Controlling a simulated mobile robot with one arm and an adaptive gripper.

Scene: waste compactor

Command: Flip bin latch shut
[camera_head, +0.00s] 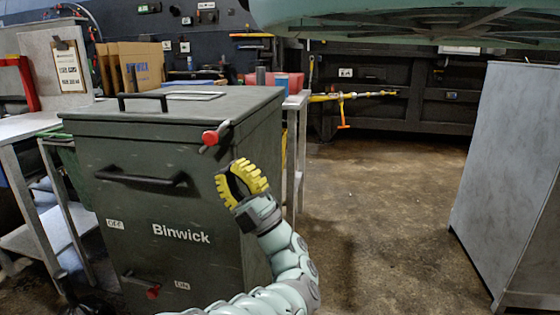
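The dark green bin (180,205), labelled Binwick, stands left of centre with its lid (190,108) down. A latch with a red knob (210,137) sits at the upper right of its front, just below the lid edge; its short dark lever is tilted. I cannot tell whether it is engaged. A second red knob (153,292) is low on the front, near the ON label. My gripper (228,171), with yellow ridged fingers, is open and empty, a little below and right of the upper red knob. It appears apart from the knob and hides part of the bin's right edge.
A black bar handle (142,179) crosses the bin front, and another handle (143,100) stands on the lid. Metal tables flank the bin. A grey cabinet (510,180) stands at the right. The floor (385,205) between is clear.

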